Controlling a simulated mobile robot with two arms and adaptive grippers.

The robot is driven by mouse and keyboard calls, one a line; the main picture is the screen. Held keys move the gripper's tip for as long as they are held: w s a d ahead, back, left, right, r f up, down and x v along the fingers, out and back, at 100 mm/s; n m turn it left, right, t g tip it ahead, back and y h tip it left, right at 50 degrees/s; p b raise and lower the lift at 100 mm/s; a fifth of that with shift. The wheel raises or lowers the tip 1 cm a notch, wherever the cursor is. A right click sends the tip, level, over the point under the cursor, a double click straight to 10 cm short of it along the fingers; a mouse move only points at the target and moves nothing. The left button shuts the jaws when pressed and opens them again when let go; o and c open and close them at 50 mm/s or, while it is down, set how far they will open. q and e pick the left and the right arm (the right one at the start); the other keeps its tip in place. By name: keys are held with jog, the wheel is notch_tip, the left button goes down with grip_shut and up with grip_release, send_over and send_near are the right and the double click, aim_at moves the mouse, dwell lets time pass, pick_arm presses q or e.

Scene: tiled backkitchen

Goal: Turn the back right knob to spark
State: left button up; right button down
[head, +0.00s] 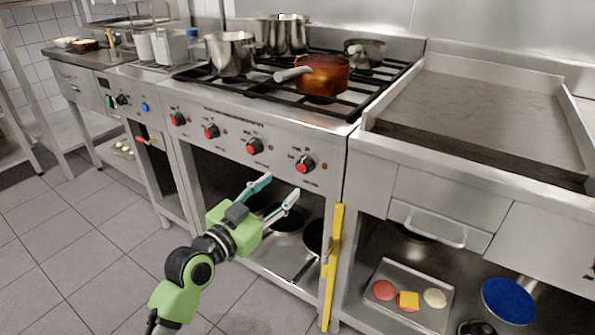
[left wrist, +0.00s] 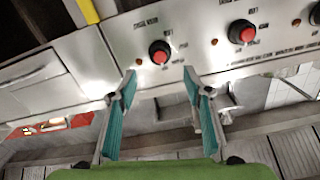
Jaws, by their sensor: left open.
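The stove's front panel (head: 235,142) carries a row of several red-faced black knobs with small labels that I cannot read, so I cannot tell from them which is the back right knob. The rightmost knob (head: 305,163) is nearest my left gripper (head: 280,187), which is open and empty, just below and in front of the panel. In the left wrist view, which is upside down, this knob (left wrist: 160,52) appears centred just beyond the spread fingertips (left wrist: 159,72), apparently untouched. The neighbouring knob (left wrist: 241,32) is outside the fingers. My right gripper is not in view.
A copper pan (head: 325,78) and steel pots (head: 232,57) stand on the burner grate. A yellow upright bar (head: 333,265) stands below the panel's right end. A griddle (head: 480,105) with a drawer (head: 435,225) is to the right. Space before the panel is clear.

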aim_at(300, 169)
pick_arm(q)
jog(key=b+x, duration=0.1)
jog(key=x, duration=0.7)
jog(key=shift+w+d, duration=0.2)
jog(key=shift+w, duration=0.15)
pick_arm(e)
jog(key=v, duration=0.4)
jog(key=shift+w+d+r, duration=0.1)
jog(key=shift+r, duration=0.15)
pick_arm(q)
jog(key=c, duration=1.1)
